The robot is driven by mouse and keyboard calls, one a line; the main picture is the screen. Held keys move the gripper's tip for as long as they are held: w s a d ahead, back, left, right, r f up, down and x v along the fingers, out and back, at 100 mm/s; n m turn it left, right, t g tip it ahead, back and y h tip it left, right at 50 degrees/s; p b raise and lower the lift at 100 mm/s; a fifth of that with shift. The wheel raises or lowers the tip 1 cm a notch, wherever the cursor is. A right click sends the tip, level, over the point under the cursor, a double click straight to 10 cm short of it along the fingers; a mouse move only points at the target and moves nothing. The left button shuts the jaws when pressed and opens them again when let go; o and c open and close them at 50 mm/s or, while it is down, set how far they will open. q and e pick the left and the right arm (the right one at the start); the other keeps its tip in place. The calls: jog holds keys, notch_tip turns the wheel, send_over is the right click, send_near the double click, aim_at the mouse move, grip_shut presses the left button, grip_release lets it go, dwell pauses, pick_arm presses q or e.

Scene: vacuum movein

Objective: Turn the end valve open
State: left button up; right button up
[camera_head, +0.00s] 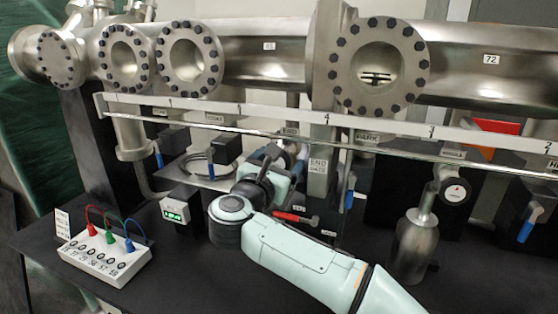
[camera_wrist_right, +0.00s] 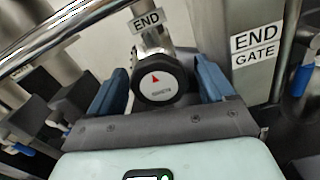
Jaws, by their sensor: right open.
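The end valve is a round black knob (camera_wrist_right: 158,82) with a white face and a small red arrow, below an "END" label (camera_wrist_right: 146,21) in the right wrist view. My right gripper (camera_wrist_right: 160,88) is open, with one blue finger on each side of the knob. The fingers look apart from the knob, though I cannot tell how close they are. In the head view, my right gripper (camera_head: 279,166) is below the "END" label (camera_head: 290,131) and hides the knob. My left gripper is not in view.
An "END GATE" post (camera_head: 318,170) stands close right of my right gripper. A numbered rail (camera_head: 270,121) runs above it. A red-handled tool (camera_head: 295,217), a green-display box (camera_head: 175,213), a white cable box (camera_head: 105,260) and a metal bottle (camera_head: 415,245) are on the black bench.

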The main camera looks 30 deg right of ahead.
jog(key=c, duration=1)
